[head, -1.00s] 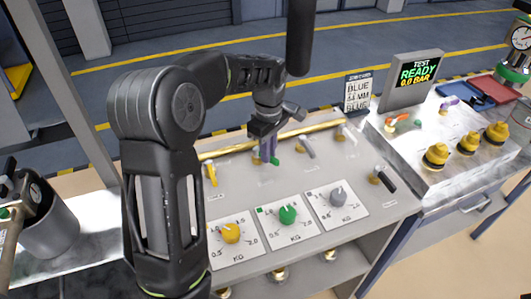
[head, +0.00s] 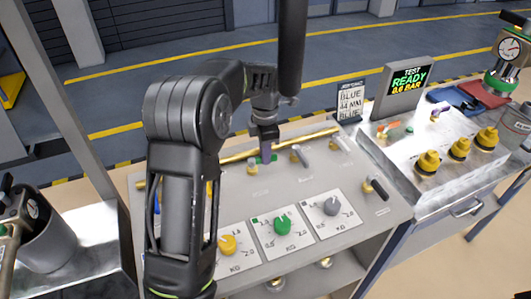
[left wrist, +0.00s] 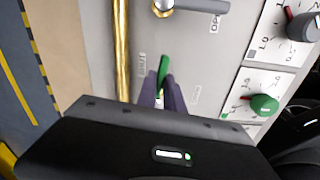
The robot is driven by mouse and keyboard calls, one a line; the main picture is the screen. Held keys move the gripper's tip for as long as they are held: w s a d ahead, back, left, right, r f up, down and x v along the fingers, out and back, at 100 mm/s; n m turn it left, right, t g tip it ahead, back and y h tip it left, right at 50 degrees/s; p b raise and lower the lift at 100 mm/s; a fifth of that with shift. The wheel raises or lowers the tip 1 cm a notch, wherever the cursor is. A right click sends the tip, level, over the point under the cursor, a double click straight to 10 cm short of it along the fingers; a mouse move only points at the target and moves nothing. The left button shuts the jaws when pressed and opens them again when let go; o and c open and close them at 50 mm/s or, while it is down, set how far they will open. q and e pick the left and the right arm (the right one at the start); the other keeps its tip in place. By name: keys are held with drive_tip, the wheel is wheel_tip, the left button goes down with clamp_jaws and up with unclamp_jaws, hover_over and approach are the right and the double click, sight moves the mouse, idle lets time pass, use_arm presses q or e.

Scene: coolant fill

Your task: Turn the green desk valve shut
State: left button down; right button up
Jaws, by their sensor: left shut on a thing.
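The green desk valve (head: 273,159) is on the grey sloping panel, just in front of the brass pipe. My left gripper (head: 266,149) reaches down onto it from above, with its fingers shut on the handle. In the left wrist view the green handle (left wrist: 163,66) sticks out between the two purple fingertips (left wrist: 165,92) and lies roughly along the pipe. My right gripper is not in view.
The brass pipe (left wrist: 122,50) runs close beside the valve. A grey-handled valve (head: 300,155) stands to its right. Yellow, green (head: 282,225) and grey dials sit in front. A test display (head: 408,80) and several yellow fittings stand on the right bench.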

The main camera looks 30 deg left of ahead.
use_arm(q)
drive_tip(key=shift+w+a+n, duration=0.2)
drive_tip(key=shift+n, duration=0.5)
drive_tip(key=c, duration=1.5)
unclamp_jaws()
drive_tip(key=shift+o, duration=0.2)
wheel_tip(320, 180, up, 8)
drive_tip(key=shift+b, duration=0.45)
drive_tip(key=shift+f, duration=0.1)
